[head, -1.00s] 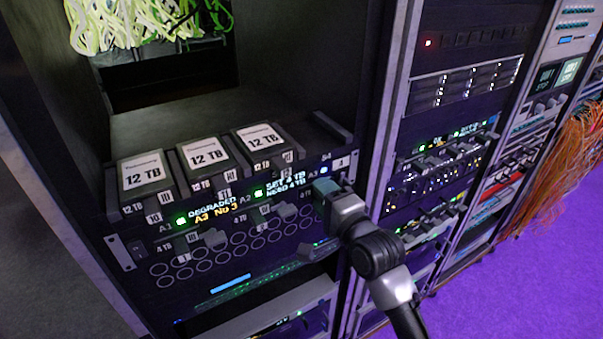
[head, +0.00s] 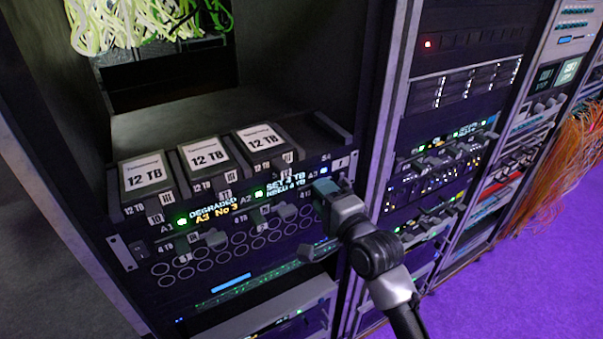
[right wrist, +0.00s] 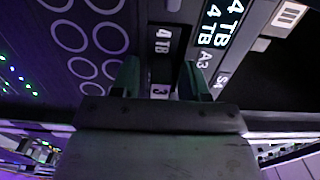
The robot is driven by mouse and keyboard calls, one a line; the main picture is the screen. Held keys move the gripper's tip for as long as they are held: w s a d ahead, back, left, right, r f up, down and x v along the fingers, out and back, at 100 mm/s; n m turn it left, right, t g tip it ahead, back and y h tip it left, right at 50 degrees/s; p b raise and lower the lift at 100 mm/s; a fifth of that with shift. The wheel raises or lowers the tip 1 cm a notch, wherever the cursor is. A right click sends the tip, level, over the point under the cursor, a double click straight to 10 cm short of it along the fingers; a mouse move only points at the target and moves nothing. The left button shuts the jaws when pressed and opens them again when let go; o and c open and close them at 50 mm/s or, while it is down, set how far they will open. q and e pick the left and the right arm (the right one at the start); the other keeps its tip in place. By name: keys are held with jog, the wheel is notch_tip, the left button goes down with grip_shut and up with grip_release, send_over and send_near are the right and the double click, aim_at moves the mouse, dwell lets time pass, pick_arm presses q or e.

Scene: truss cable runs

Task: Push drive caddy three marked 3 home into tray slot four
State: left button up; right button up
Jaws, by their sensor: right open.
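Drive caddy three shows in the right wrist view as a dark front with a white label marked 3 (right wrist: 160,91) and a "4 TB" label (right wrist: 162,40). My right gripper (head: 327,188) is at the right end of the drive tray front (head: 143,251). In the right wrist view its open fingers (right wrist: 161,82) stand either side of the "3" label. I cannot tell whether they touch the caddy or how far it sticks out. Slot four's opening is hidden behind the gripper. My left gripper is not in view.
Several caddies with handles, one handle at the left (head: 214,238), line the tray front. Three 12 TB drives (head: 207,153) sit on top. A lit display reads "DEGRADED A3 No 3" (head: 215,212).

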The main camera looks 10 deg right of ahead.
grip_shut()
jog(key=shift+s, duration=0.15)
jog(key=shift+p+v, duration=0.6)
jog(key=shift+v, duration=0.2)
jog(key=shift+s+d+r, duration=0.15)
jog(key=p+v, duration=0.3)
jog(key=v, duration=0.6)
jog(key=shift+s, duration=0.35)
jog(key=shift+d+r, duration=0.1)
jog(key=shift+r, duration=0.05)
